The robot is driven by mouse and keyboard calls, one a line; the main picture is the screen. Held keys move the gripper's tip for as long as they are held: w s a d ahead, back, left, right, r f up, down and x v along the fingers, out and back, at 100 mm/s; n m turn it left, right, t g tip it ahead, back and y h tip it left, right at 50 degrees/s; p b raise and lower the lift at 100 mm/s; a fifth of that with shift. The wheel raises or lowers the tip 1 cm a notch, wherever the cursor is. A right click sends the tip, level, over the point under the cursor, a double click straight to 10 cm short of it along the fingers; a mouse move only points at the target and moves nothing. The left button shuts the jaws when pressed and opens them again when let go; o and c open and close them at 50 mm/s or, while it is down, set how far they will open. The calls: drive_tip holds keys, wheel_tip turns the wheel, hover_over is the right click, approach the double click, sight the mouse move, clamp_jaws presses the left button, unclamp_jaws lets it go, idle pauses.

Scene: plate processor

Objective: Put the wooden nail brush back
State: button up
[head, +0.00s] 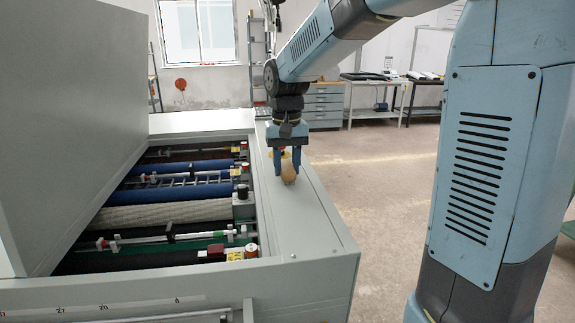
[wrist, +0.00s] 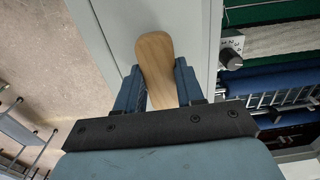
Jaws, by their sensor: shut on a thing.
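The wooden nail brush (wrist: 156,65) is a light brown, rounded piece between the fingers of my gripper (wrist: 160,85) in the wrist view. In the head view the brush (head: 289,173) shows at the fingertips of my gripper (head: 287,170), over the grey right-hand ledge of the plate processor (head: 305,225). My gripper points down and is shut on the brush. I cannot tell whether the brush touches the ledge. Its bristles are hidden.
The open processor bay left of the ledge holds several rollers, including a blue roller (head: 180,191), and a black knob (wrist: 231,60). The raised grey lid (head: 70,120) stands at left. The ledge in front of my gripper is clear. Open floor lies at right.

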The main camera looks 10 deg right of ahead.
sight(287, 167)
drive_tip(key=shift+f, duration=0.15)
drive_tip(key=o, duration=1)
wheel_tip(287, 167, up, 12)
drive_tip(key=shift+r, duration=0.15)
drive_tip(key=s+d+f+t, duration=0.2)
drive_tip(key=s+d, duration=0.2)
drive_tip(key=s, duration=0.3)
drive_tip(key=s+d+f+t, duration=0.1)
drive_tip(key=s+d+f, duration=0.1)
drive_tip(key=s+d, duration=0.2)
drive_tip(key=s+d+f+t, duration=0.2)
drive_tip(key=s+d+f, duration=0.1)
drive_tip(key=s, duration=0.7)
drive_tip(key=shift+s+d+t, duration=0.25)
drive_tip(key=shift+d+t, duration=0.05)
drive_tip(key=shift+d, duration=0.4)
